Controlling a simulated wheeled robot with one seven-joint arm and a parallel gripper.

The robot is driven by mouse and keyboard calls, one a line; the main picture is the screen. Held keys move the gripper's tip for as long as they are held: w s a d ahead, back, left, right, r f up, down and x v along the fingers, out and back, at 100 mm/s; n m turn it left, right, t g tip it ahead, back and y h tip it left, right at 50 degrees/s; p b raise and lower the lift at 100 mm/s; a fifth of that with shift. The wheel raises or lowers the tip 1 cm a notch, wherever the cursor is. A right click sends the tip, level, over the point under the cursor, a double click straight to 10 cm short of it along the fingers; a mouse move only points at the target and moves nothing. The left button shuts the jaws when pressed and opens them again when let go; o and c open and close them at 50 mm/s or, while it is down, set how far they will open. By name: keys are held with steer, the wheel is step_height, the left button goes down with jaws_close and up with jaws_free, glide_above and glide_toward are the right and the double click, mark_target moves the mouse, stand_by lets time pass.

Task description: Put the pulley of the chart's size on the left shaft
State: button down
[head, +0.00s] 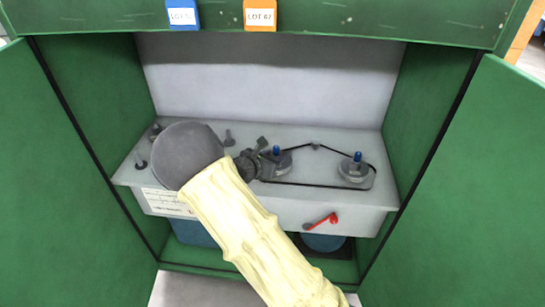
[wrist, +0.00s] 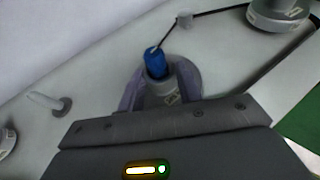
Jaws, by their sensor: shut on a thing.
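A grey pulley (head: 279,167) sits at the left shaft, whose blue top (head: 276,150) rises through it. My gripper (head: 262,163) reaches it from the left and is shut on it. In the wrist view the grey labelled pulley (wrist: 163,94) lies between my fingers, under the blue shaft top (wrist: 155,62); its lower part is hidden by my gripper. A second grey pulley (head: 354,174) with a blue top is on the right shaft. A black belt (head: 300,184) runs between both. The chart (head: 166,203) is on the front face at left, its text too small to read.
A small idler (head: 315,147) touches the upper belt run. A red handle (head: 320,220) sticks out of the front face. Bare and loaded pegs (head: 141,162) stand at left; one peg (wrist: 48,103) is empty. Green cabinet walls (head: 432,125) close in both sides.

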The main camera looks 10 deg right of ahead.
steer(key=shift+c, duration=1.6)
jaws_free()
step_height(320, 180, up, 10)
steer(key=p, duration=0.7)
steer(key=shift+p, duration=0.4)
steer(key=shift+d, duration=0.1)
